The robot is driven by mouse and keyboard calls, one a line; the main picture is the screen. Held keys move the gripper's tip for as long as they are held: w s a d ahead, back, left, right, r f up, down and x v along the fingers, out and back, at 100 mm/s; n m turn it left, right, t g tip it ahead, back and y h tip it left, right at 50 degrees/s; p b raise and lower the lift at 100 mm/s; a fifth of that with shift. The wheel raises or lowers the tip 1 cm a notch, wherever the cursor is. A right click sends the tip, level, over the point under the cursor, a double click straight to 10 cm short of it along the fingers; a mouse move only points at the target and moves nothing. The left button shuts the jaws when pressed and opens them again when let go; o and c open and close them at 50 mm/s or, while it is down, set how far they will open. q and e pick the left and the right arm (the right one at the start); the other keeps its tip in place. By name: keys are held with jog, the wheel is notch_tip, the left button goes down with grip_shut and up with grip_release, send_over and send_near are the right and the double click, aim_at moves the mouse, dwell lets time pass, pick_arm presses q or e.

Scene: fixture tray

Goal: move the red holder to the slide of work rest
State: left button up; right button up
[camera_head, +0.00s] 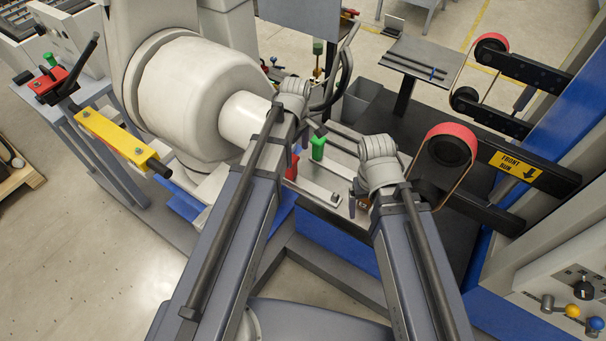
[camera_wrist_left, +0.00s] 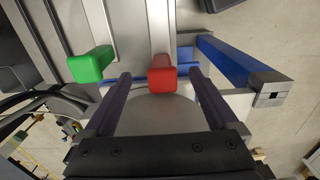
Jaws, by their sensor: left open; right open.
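The red holder (camera_head: 292,167) is an upright block beside my left forearm, partly hidden by it in the head view. In the left wrist view the red holder (camera_wrist_left: 161,80) sits at the end of a grey metal slide, between the two fingers of my open left gripper (camera_wrist_left: 158,74), with gaps on both sides. A green holder (camera_head: 318,147) stands close by; it also shows in the left wrist view (camera_wrist_left: 91,65), outside the left finger. My right gripper (camera_head: 361,190) is open, to the right of the slides; its fingers are mostly hidden. I cannot single out the work rest.
Belt grinders with red wheels (camera_head: 447,146) stand on the right. A large white machine body (camera_head: 190,95) stands on the left. A blue rail (camera_wrist_left: 235,68) runs right of the red holder in the wrist view. A yellow bar (camera_head: 115,136) sticks out at left.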

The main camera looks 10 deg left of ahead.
pick_arm(q)
jog(key=shift+f+b, duration=1.25)
jog(key=shift+f, duration=0.1)
jog(key=b, duration=0.5)
send_over(297, 179)
notch_tip(297, 179, down, 5)
jog(key=shift+f, duration=0.15)
grip_shut()
